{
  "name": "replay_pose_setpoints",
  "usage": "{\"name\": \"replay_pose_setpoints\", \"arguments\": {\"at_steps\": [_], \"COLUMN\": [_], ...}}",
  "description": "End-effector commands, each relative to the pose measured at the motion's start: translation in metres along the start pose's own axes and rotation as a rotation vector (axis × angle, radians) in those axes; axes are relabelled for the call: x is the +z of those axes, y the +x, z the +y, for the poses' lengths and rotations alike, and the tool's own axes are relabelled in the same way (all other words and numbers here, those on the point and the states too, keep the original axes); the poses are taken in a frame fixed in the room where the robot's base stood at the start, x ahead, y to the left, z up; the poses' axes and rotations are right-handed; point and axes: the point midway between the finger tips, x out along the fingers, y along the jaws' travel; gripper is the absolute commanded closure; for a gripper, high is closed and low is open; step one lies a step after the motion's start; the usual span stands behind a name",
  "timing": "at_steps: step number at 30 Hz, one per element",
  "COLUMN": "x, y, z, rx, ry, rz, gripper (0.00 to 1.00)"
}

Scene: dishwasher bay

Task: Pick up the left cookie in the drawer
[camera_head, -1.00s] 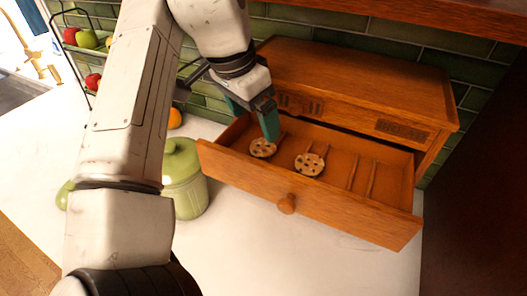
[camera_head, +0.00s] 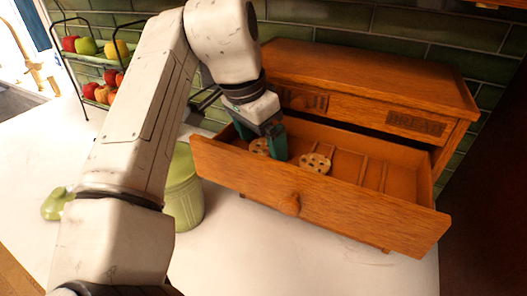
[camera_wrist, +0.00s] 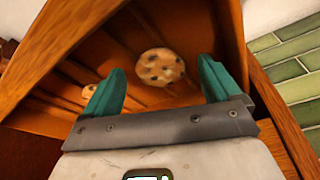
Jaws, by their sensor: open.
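The left cookie (camera_head: 259,146), round with dark chips, lies in the pulled-out wooden drawer (camera_head: 340,205) near its left end. The other cookie (camera_head: 315,163) lies to its right. My gripper (camera_head: 262,148) is open, its green fingers reaching down into the drawer at the left cookie, hiding part of it. In the wrist view, a whole cookie, apparently the left one (camera_wrist: 160,66), shows between and beyond the open fingers. The other cookie (camera_wrist: 89,91) is partly hidden by the left finger. I cannot tell whether a finger touches the cookie.
Thin wooden dividers (camera_head: 361,170) cross the drawer floor. The drawer's front wall and round knob (camera_head: 289,204) stand close in front of my gripper. The cabinet (camera_head: 370,80) rises behind. A green jar (camera_head: 183,190) stands left of the drawer, and a fruit rack (camera_head: 97,65) farther left.

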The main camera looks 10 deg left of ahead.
Motion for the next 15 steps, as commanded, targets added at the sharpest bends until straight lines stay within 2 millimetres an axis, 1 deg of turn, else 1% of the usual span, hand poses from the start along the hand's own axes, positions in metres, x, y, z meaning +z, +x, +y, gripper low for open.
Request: {"name": "replay_pose_setpoints", "arguments": {"at_steps": [2,13,15], "x": [-0.0002,-0.0001,-0.0001], "y": [-0.0007,-0.0007,-0.0006], "z": [0.0,-0.0001,-0.0001], "rx": [0.0,0.0,0.0], "ry": [0.0,0.0,0.0], "rz": [0.0,0.0,0.0], "gripper": [0.09,0.45,0.47]}}
